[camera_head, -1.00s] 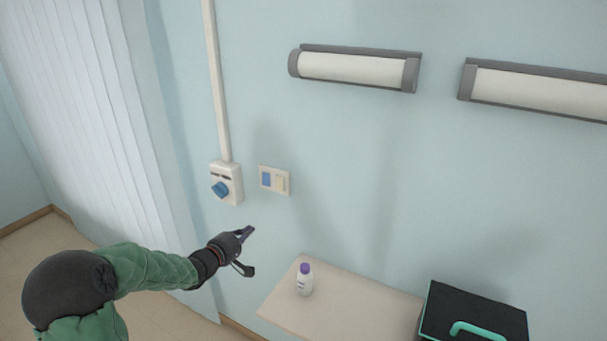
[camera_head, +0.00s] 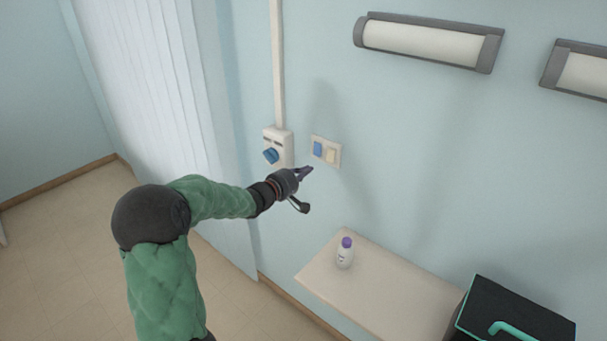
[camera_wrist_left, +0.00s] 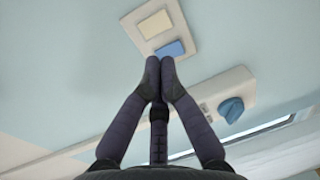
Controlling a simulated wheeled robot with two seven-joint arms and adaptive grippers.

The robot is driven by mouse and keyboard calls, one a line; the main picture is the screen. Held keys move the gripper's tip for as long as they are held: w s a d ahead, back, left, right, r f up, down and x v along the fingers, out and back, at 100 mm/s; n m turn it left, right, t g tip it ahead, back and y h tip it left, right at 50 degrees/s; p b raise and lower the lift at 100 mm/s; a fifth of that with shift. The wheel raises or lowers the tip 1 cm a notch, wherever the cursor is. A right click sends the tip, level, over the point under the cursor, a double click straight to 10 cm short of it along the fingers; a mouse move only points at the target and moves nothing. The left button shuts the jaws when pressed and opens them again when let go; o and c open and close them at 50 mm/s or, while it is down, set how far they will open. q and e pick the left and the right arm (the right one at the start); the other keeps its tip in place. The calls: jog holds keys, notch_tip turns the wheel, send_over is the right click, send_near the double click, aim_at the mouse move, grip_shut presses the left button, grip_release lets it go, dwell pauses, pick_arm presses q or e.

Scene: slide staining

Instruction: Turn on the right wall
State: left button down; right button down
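A cream wall switch plate (camera_head: 326,163) has a blue rocker (camera_head: 318,149) on its left and a cream rocker (camera_head: 331,156) on its right in the head view. In the left wrist view, the plate appears turned around, with the cream rocker (camera_wrist_left: 155,25) above the blue rocker (camera_wrist_left: 171,49). My left gripper (camera_head: 309,169) is just below the plate in the head view. In the left wrist view, its purple fingertips (camera_wrist_left: 160,67) meet with nothing between them, close to the blue rocker. Contact cannot be told. My right gripper is out of view.
A socket box with a blue knob (camera_head: 271,156) is left of the plate, under a vertical conduit (camera_head: 278,65). A shelf (camera_head: 385,295) below holds a purple-capped bottle (camera_head: 345,256). A black case (camera_head: 515,315) is at right. Wall lamps (camera_head: 430,42) are above.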

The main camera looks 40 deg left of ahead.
aim_at(330, 158)
pick_arm(q)
jog(key=w, duration=0.3)
jog(key=w+f, duration=0.1)
jog(key=w, duration=0.2)
jog(key=w+b, duration=0.1)
jog(key=w, duration=0.3)
jog(key=shift+w+d+f, duration=0.1)
jog(key=shift+d+f, duration=0.1)
jog(key=shift+d, duration=0.2)
